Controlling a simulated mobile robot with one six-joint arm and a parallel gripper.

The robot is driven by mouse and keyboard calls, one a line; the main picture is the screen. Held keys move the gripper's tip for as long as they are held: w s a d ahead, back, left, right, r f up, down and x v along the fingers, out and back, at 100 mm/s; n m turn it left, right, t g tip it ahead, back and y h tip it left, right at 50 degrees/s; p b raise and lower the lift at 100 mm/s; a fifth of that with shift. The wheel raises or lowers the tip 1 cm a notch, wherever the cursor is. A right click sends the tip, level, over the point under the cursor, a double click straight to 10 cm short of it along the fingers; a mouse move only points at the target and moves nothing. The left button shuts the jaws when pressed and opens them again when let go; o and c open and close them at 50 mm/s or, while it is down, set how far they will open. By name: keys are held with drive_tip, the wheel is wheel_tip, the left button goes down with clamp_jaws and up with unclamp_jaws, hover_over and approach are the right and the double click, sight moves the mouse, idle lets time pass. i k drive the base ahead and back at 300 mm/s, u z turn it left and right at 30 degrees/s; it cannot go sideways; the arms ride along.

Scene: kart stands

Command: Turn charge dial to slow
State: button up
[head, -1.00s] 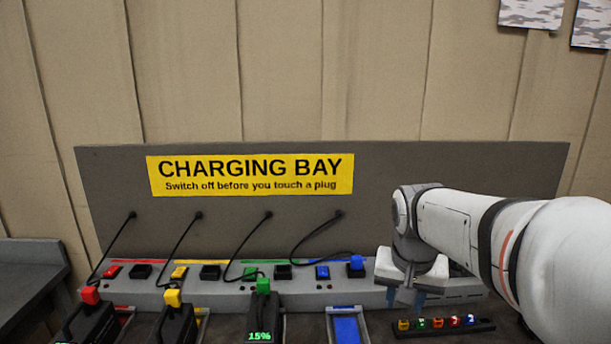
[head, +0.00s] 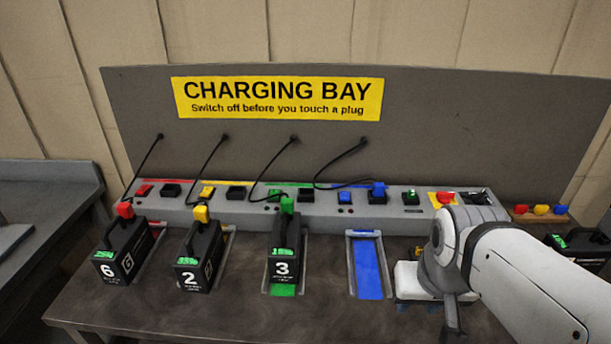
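The charging panel (head: 330,208) runs along the back of the bench. At its right end is a dark dial-like part (head: 478,198), partly behind my arm. Its pointer and marks are too small to read. Just left of it a red button (head: 444,198) sits on a yellow base. My gripper (head: 418,303) points down over the bench in front of the panel, right of the blue slot. Its fingers look apart, with nothing seen between them, though my wrist covers part of it. It is clear of the dark part.
Batteries 6 (head: 118,257), 2 (head: 200,262) and 3 (head: 285,255) stand plugged in on the left and middle. The blue slot (head: 368,265) is empty. Another black battery (head: 580,245) and a block with coloured knobs (head: 540,213) are at the right.

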sight(479, 200)
drive_tip(key=u, duration=2.05)
drive_tip(key=k, duration=1.45)
drive_tip(key=z, duration=1.85)
drive_tip(key=i, duration=0.45)
drive_tip(key=z, duration=0.05)
